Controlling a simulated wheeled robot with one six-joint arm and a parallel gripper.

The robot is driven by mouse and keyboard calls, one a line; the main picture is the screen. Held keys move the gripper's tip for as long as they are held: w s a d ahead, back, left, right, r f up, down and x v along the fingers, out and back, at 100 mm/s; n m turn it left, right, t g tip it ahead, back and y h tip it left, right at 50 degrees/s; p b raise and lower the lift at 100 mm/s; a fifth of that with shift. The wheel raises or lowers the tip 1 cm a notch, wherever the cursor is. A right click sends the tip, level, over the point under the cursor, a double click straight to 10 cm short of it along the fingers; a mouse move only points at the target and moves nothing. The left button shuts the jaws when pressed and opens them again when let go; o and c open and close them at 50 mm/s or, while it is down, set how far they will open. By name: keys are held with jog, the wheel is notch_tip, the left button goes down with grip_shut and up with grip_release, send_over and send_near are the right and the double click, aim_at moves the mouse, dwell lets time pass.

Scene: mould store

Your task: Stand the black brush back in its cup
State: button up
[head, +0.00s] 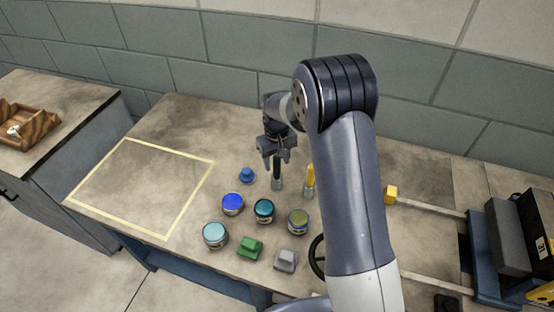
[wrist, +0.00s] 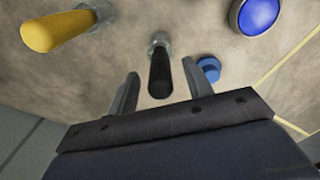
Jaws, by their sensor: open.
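The black brush (head: 277,168) stands roughly upright in its small grey metal cup (head: 277,185) on the bench. In the wrist view the black brush (wrist: 160,78) points up toward the camera, with the rim of its cup (wrist: 160,40) around its far end. My gripper (head: 277,159) is above the cup, jaws pointing down. In the wrist view my gripper (wrist: 160,70) is open, one finger on each side of the brush, with visible gaps. The brush's lower end is hidden in the cup.
A yellow brush (head: 310,175) stands in a cup close on the right. A blue knob-like piece (head: 247,175) is close on the left. Several paint jars, a green block (head: 250,247) and a grey block (head: 286,260) are nearer. The taped square (head: 125,142) is empty.

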notch_tip(320, 180, up, 11)
jog(key=shift+f+b, duration=0.1)
jog(key=shift+b, duration=0.35)
jog(key=shift+f, duration=0.1)
dwell(0.6)
notch_tip(320, 180, down, 10)
jog(key=shift+r+p, duration=0.15)
jog(key=shift+p, duration=0.3)
jog(key=shift+f+p, duration=0.2)
jog(key=shift+p, duration=0.1)
jog(key=shift+r+p, duration=1.1)
jog(key=shift+r, duration=0.65)
jog(key=shift+f, duration=0.1)
